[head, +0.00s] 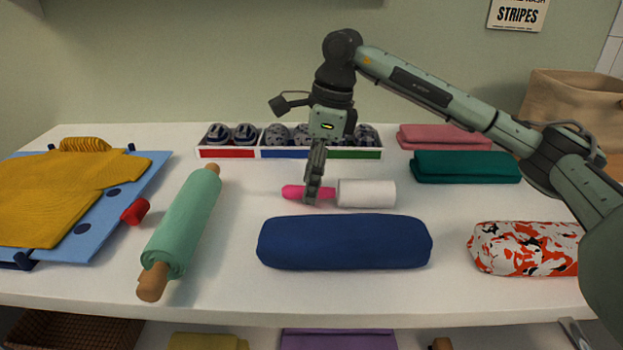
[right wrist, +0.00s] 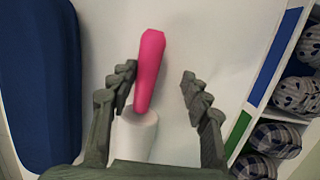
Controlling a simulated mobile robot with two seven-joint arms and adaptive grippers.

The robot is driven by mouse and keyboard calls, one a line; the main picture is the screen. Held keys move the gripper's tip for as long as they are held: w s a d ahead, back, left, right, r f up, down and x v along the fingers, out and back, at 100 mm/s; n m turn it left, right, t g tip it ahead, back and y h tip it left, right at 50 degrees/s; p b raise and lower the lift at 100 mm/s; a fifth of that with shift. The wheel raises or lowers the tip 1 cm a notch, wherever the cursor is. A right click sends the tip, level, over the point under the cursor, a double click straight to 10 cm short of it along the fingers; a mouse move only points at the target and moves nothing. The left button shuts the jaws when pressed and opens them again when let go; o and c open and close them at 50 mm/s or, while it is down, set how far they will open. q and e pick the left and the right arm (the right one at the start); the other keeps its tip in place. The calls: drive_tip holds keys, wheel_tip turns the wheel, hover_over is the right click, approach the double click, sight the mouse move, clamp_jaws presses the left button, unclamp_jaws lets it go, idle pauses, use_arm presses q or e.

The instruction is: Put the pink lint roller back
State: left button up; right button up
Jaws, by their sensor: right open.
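The lint roller has a pink handle (head: 293,192) and a white roll (head: 366,193), and lies on the white shelf between the sectioned tray and a dark blue rolled cloth. My right gripper (head: 313,190) is lowered over the handle from above. In the right wrist view the right gripper (right wrist: 158,92) is open, with the pink handle (right wrist: 150,68) between its fingers, closer to the left finger. The white roll (right wrist: 137,134) is partly hidden by the gripper. My left gripper is not in view.
The dark blue rolled cloth (head: 345,242) lies in front. The tray (head: 290,153) with red, blue and green sections holds patterned rolled items behind. A green-wrapped rolling pin (head: 183,225) and a blue board (head: 105,222) with a yellow garment are left; folded cloths (head: 466,167) are right.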

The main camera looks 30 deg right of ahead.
idle(0.5)
wheel_tip(320, 180, up, 4)
drive_tip(key=shift+f+p, duration=0.15)
drive_tip(key=shift+p, duration=1.1)
drive_tip(key=shift+r, duration=2.7)
